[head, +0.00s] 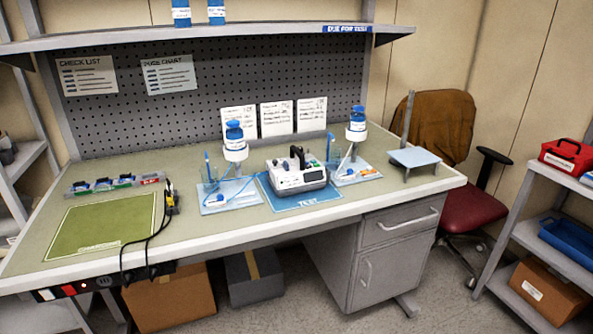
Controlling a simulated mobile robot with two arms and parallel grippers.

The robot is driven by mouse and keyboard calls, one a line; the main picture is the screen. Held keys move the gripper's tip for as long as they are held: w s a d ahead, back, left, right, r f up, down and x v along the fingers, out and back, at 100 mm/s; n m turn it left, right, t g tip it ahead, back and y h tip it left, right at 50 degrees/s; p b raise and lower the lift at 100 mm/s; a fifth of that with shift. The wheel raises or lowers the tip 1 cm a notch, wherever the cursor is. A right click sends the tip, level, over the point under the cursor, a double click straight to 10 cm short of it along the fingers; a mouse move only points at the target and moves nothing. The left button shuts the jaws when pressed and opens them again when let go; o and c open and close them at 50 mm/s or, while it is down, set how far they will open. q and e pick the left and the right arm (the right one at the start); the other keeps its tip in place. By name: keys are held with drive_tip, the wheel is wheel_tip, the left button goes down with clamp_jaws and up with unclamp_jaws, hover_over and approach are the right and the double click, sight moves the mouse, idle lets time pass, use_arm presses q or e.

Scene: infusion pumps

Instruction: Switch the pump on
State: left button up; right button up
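A white infusion pump (298,178) with a dark carrying handle on top stands on the blue TEST mat (302,200) on the bench. Its front faces me and carries a small display and controls, too small to read. I cannot tell whether it is on. A blue-capped bottle (234,141) stands on a holder to its left, and a second blue-capped bottle (357,126) on a holder to its right. Blue tubing runs close by the pump. Neither of my grippers is in view.
The bench top (190,228) has a green mat (100,228) at left, with a yellow-and-black tool (171,198) and dark cables beside it. A small light-blue platform (413,158) stands at the right end. A red chair (465,205) and a shelf cart (545,250) are to the right.

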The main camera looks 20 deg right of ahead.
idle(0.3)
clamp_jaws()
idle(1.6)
